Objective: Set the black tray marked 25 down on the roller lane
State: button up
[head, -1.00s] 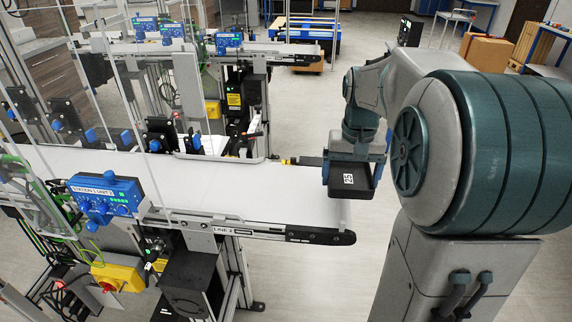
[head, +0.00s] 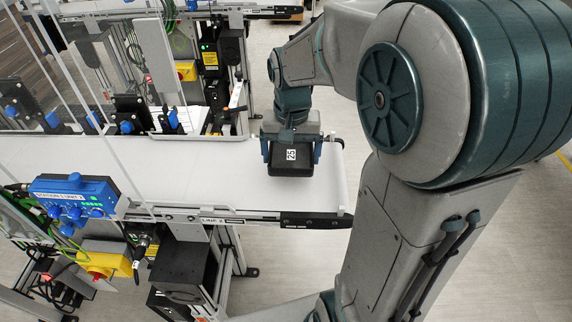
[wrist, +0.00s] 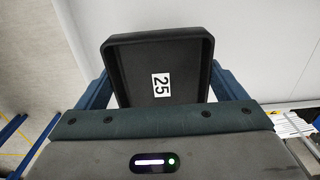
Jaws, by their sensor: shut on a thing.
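The black tray marked 25 (head: 291,165) is in my gripper (head: 291,152), over the right end of the white conveyor belt (head: 190,185) in the head view. My gripper's blue fingers are shut on the tray from its two sides. No roller lane can be made out for certain in these frames.
A blue control box (head: 75,197) sits on the belt's front side, with a yellow switch box (head: 103,262) below. Black sensor units (head: 130,112) line the far side. The belt left of the tray is clear. Another conveyor (head: 200,12) stands behind.

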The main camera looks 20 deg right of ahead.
aim_at(286, 163)
jog(key=shift+s+a+f, duration=0.1)
jog(key=shift+a+f, duration=0.35)
jog(key=shift+a, duration=0.15)
jog(key=shift+f+p, duration=0.3)
jog(key=shift+f, duration=1.6)
jog(key=shift+f, duration=0.25)
jog(key=o, duration=0.7)
jog(key=shift+r, duration=0.15)
